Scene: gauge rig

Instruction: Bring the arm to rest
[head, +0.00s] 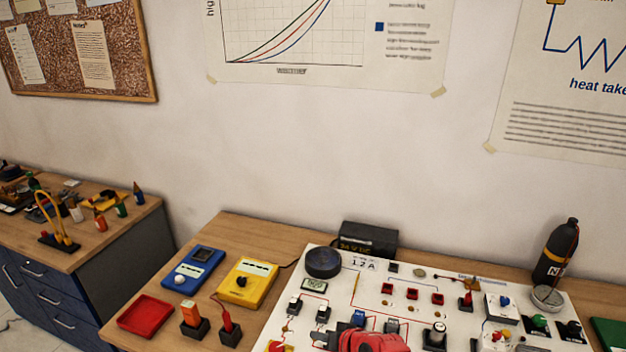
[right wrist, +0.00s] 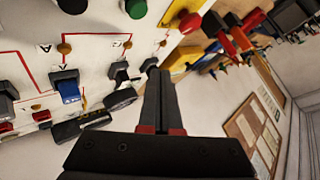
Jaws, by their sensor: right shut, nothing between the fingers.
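My right gripper (head: 338,334) is at the bottom edge of the head view, over the front part of the white rig board (head: 342,285). Its red and black body is partly cut off there. In the right wrist view its two dark fingers (right wrist: 158,75) lie together, shut, with nothing between them. The fingertips appear close to small black switches on the board; I cannot tell whether they touch. A blue rocker switch (right wrist: 69,92) shows to the left of the fingers. My left gripper is not in view.
The wall is behind.

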